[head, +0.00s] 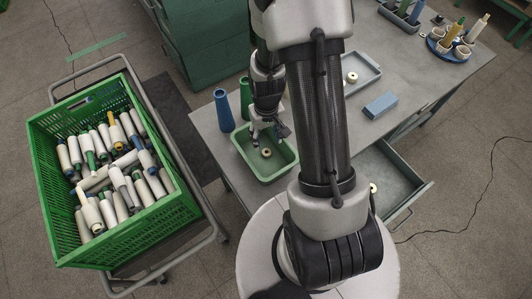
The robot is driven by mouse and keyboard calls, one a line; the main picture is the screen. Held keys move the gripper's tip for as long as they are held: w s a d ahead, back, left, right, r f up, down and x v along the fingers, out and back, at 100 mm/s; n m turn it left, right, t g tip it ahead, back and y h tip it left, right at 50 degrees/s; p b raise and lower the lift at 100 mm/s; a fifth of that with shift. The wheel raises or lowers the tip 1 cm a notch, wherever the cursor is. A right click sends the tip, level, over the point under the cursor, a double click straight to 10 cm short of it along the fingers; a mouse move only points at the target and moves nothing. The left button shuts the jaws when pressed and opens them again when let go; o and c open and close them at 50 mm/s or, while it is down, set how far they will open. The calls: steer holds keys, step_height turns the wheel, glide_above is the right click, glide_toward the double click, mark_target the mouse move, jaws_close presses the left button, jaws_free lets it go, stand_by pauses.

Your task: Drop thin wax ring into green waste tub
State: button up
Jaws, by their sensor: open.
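The green waste tub (243,154) stands on the grey table near its front left edge. A small pale ring with a dark centre (267,153) lies inside the tub on its floor. My gripper (267,139) is open, pointing down over the back part of the tub, with nothing visible between its fingers. Another pale ring (351,77) lies in a grey tray. A third pale round piece (373,188) shows at the drawer, partly hidden by my arm. I cannot tell from this view which one is the thin wax ring.
A blue block (380,105) lies near the grey tray (368,63). An open drawer (408,183) juts from the table front. A green crate of bobbins (172,186) sits on a cart at left.

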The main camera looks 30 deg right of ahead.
step_height(320, 180, up, 12)
stand_by(0.5)
stand_by(0.3)
steer(key=s+a+r+n+t+b, duration=0.2)
steer(key=s+a+r+t+b, duration=0.2)
steer(key=s+a+r, duration=0.6)
steer(key=s+r+b, duration=0.2)
steer(key=s, duration=0.1)
steer(key=shift+s+a+r+t, duration=0.3)
steer(key=shift+a+r, duration=0.1)
